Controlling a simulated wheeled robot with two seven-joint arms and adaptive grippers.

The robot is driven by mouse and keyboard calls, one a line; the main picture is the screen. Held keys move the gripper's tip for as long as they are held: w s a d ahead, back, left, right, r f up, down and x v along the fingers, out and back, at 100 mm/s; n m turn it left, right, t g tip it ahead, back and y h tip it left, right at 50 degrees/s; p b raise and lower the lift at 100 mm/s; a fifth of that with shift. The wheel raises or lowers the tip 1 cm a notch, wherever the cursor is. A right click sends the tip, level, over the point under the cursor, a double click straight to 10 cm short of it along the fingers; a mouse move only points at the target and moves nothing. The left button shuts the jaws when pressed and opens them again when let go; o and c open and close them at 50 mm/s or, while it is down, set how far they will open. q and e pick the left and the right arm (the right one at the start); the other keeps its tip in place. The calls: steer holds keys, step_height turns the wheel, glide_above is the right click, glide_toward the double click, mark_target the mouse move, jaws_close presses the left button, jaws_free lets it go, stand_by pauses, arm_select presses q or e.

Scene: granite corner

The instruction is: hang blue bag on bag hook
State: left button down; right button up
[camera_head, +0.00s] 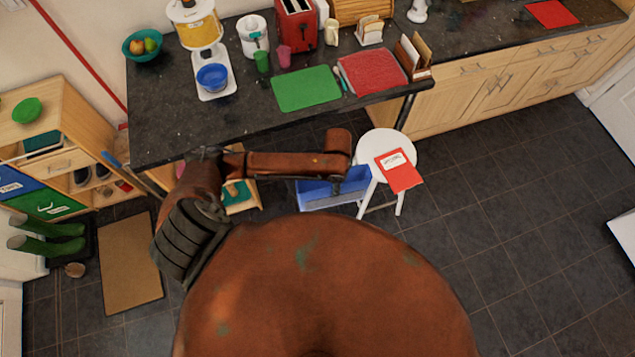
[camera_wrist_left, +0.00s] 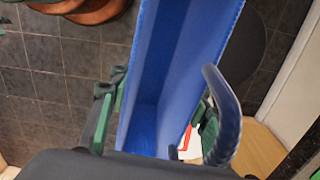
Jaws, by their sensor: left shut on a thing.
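The blue bag (camera_head: 318,196) hangs below my left gripper (camera_head: 337,186) in the head view, in front of the dark counter and beside the white stool. In the left wrist view the blue bag (camera_wrist_left: 165,70) runs between the two green-padded fingers of my left gripper (camera_wrist_left: 155,122), which is shut on it. A curved blue handle (camera_wrist_left: 232,115) stands out at the bag's right side there. The gripper's fingers are small and hard to make out in the head view. I cannot make out the bag hook in either view. My right gripper is not in view.
A white round stool (camera_head: 372,145) with a red booklet (camera_head: 403,172) stands just right of the bag. The dark counter (camera_head: 190,125) holds a green mat (camera_head: 306,88) and several kitchen things. A wooden shelf (camera_head: 75,125) is at left. Floor at right is clear.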

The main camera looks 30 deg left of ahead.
arm_select(q)
steer(key=w+a+f+p, duration=0.1)
steer(key=w+a+f, duration=0.7)
steer(key=a+f, duration=0.3)
steer(key=shift+w+a+f, duration=0.15)
steer(key=shift+w+f, duration=0.05)
steer(key=shift+f, duration=0.5)
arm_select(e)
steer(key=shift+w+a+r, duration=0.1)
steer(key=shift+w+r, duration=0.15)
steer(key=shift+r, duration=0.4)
arm_select(q)
steer(key=shift+f, duration=0.1)
steer(key=shift+f, duration=0.15)
steer(key=c, duration=1.1)
jaws_free()
steer(key=shift+o, duration=0.3)
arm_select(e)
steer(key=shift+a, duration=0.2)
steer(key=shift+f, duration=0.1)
